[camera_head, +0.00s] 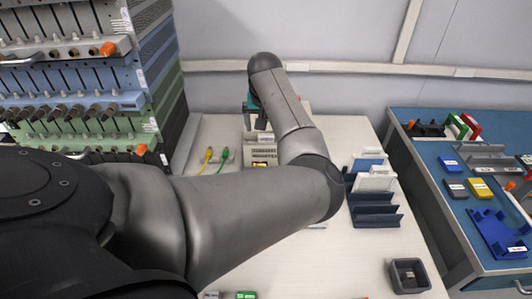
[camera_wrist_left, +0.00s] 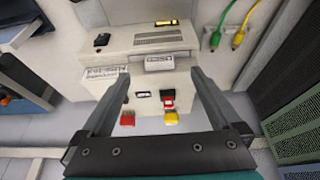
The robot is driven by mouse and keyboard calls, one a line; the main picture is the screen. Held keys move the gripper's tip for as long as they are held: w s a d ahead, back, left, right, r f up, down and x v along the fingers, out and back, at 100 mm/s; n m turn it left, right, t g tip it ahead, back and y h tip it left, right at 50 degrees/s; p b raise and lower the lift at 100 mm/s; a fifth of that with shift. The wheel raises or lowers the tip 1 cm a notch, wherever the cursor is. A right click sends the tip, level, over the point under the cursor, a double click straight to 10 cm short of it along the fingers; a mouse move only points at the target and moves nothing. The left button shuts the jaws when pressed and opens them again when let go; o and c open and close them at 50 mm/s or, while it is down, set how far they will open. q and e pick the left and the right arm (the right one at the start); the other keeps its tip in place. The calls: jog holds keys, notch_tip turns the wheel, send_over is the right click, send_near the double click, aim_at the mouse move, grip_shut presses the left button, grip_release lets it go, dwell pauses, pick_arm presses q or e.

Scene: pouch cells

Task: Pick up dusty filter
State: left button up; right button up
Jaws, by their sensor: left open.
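A beige box-shaped device (camera_wrist_left: 130,42) with a vent grille, white labels and red and yellow parts on its front fills the middle of the left wrist view. In the head view the device (camera_head: 262,152) stands at the back of the white table, partly hidden by my left arm. My left gripper (camera_wrist_left: 158,75) is open, its two fingers apart in front of the device's labelled face, with nothing seen held between them. In the head view the left gripper (camera_head: 255,120) is mostly hidden behind my arm. I cannot make out which part is the dusty filter. My right gripper is not in view.
Yellow and green cables (camera_head: 208,155) lie left of the device. A tall equipment rack (camera_head: 75,75) stands at the left. A dark blue slotted holder (camera_head: 375,210) and a grey bin (camera_head: 409,275) are on the table's right. A blue bench (camera_head: 440,155) stands further right.

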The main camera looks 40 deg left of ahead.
aim_at(266, 138)
pick_arm(q)
jog(key=x, duration=0.2)
jog(key=shift+w+a+f+b, duration=0.1)
jog(key=shift+w+f+b, duration=0.05)
jog(key=shift+f+b, duration=0.15)
jog(key=b+x, duration=0.1)
jog(key=x, duration=0.3)
jog(key=shift+w+a, duration=0.1)
jog(key=shift+w, duration=0.05)
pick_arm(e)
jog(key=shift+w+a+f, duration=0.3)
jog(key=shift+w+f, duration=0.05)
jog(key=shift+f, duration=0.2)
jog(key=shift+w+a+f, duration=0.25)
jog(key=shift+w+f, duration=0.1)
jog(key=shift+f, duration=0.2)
pick_arm(q)
jog(key=shift+c, duration=0.3)
jog(key=c, duration=0.6)
grip_shut()
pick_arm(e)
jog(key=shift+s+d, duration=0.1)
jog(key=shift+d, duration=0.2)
